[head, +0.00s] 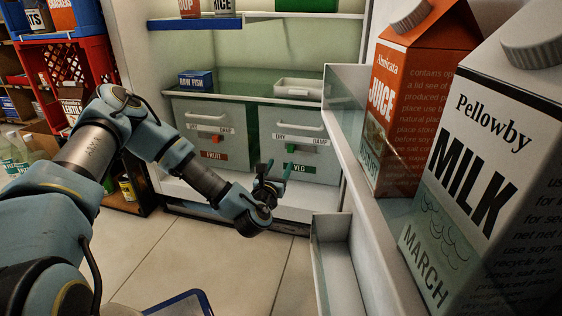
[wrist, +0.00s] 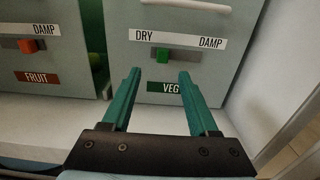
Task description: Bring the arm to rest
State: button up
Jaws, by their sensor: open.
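My gripper (head: 271,180) is at the end of my blue and grey arm, in front of the lower part of an open fridge. Its two green fingers are apart with nothing between them. In the wrist view my gripper (wrist: 158,85) points at the VEG drawer (wrist: 215,72), with a green slider (wrist: 162,55) on a DRY–DAMP scale between and beyond the fingertips. I cannot tell whether the fingertips touch the drawer front. In the head view the VEG drawer (head: 320,146) appears closed.
The FRUIT drawer (head: 195,111) with a red slider is left of it. The open fridge door (head: 345,125) holds a juice carton (head: 402,110) and a milk carton (head: 480,150) on the right. A red crate (head: 70,62) stands at left. The tiled floor (head: 170,260) in front is mostly clear.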

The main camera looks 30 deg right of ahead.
dwell(0.4)
jog(key=w+a+r+m+g+y+p, duration=0.2)
jog(key=a+r+m+g+y+p, duration=0.3)
jog(key=a+m, duration=0.65)
jog(key=w+a+r+m+g+y+p, duration=0.25)
jog(key=a+r+m+p, duration=0.35)
jog(key=a+m, duration=0.55)
jog(key=s+a+r+m+g+y+p, duration=0.2)
jog(key=s+a+r+m+y, duration=0.1)
jog(key=s+a+r, duration=0.65)
jog(key=s+a+r+m+g+y+p, duration=0.2)
jog(key=s+a+r+p, duration=0.15)
jog(key=a+r, duration=0.6)
notch_tip(320, 180, up, 35)
jog(key=a+p, duration=0.2)
jog(key=p, duration=3.4)
jog(key=shift+s+a+f, duration=0.15)
jog(key=shift+s+a, duration=0.05)
jog(key=shift+a, duration=0.15)
jog(key=shift+t, duration=0.25)
jog(key=shift+c, duration=0.2)
